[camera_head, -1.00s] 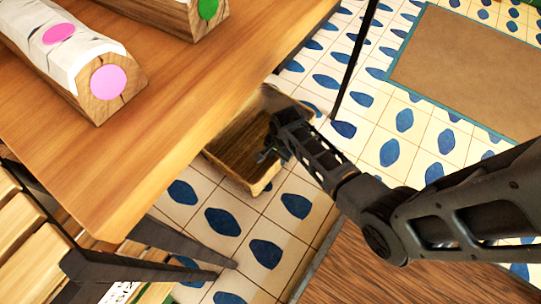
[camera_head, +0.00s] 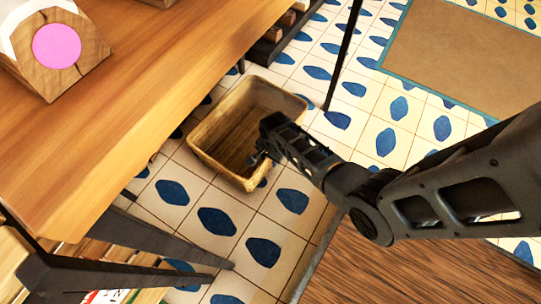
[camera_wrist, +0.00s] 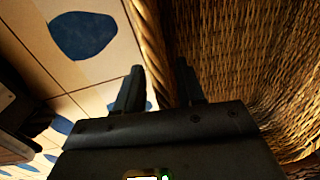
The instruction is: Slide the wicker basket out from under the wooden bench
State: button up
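The wicker basket (camera_head: 198,155) is a tan, open, rectangular basket on the tiled floor. In the head view its whole rim shows beside the front edge of the wooden bench (camera_head: 130,125). My gripper (camera_head: 262,150) is at the basket's near right side.
A dark bench leg (camera_head: 165,240) slants at lower left, and a thin dark leg (camera_head: 343,55) stands behind. A low dark rack (camera_head: 270,45) is beyond the basket.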

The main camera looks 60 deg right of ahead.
jog(key=shift+f, duration=0.2)
jog(key=shift+c, duration=0.5)
grip_shut()
dwell(0.9)
